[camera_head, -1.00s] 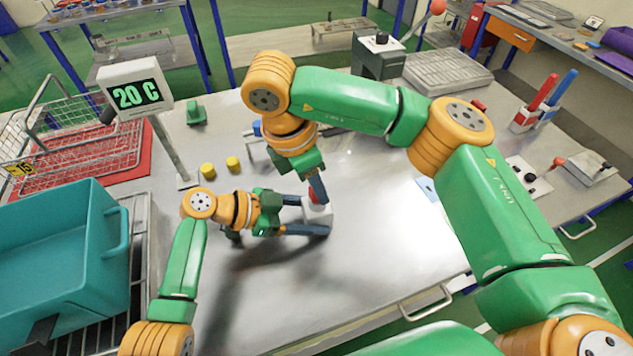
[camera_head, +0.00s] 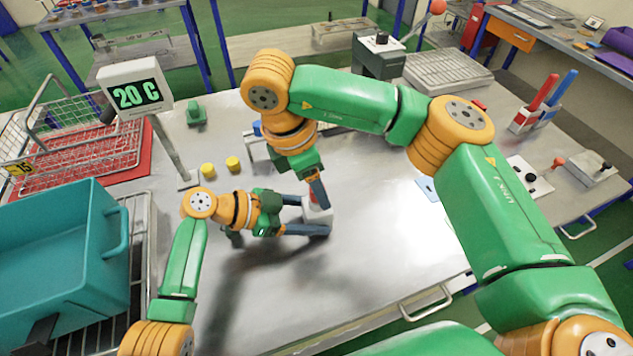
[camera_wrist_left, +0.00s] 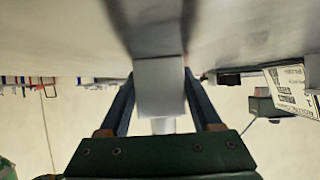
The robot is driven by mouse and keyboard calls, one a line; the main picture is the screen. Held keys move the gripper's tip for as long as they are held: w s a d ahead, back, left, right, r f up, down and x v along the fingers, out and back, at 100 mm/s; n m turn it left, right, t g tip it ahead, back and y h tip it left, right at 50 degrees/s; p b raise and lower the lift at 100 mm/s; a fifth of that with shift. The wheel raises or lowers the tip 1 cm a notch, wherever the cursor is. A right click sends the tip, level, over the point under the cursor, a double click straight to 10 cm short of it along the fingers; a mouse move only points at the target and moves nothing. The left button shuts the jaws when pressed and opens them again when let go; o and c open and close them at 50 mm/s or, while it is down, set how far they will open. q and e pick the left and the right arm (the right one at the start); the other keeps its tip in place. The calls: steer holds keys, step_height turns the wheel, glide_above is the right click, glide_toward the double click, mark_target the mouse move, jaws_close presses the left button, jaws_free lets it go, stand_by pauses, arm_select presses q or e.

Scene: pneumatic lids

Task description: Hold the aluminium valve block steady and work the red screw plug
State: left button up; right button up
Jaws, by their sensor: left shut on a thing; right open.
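The aluminium valve block (camera_head: 317,214) stands on the steel bench, a small pale block. My left gripper (camera_head: 308,216) is shut on it from the left, one finger on each side. The left wrist view shows the block (camera_wrist_left: 159,88) between the two fingers (camera_wrist_left: 158,100). The red screw plug (camera_head: 312,198) sits on top of the block, mostly hidden behind my right gripper. My right gripper (camera_head: 319,194) points down at the plug from above, and its jaws are open. I cannot tell whether its fingers touch the plug.
Two yellow caps (camera_head: 220,167) and a green part (camera_head: 196,115) lie on the bench behind. The bench front (camera_head: 370,260) is clear.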

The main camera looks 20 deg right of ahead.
steer(key=n+t, duration=0.1)
steer(key=n, duration=0.4)
steer(key=shift+s+n, duration=0.1)
steer(key=shift+n, duration=0.2)
steer(key=shift+n+t+y, duration=0.3)
steer(key=shift+n, duration=0.5)
steer(key=shift+d+n+t+y, duration=0.1)
steer(key=shift+n+t+y, duration=0.2)
steer(key=shift+n, duration=0.9)
steer(key=n+y, duration=0.1)
steer(key=n, duration=0.3)
steer(key=shift+n, duration=0.4)
steer(key=shift+n+t, duration=0.3)
steer(key=shift+n, duration=0.1)
steer(key=shift+n+y, duration=0.4)
steer(key=shift+n, duration=0.7)
steer(key=n+y, duration=0.1)
steer(key=n, duration=0.4)
steer(key=shift+n, duration=0.4)
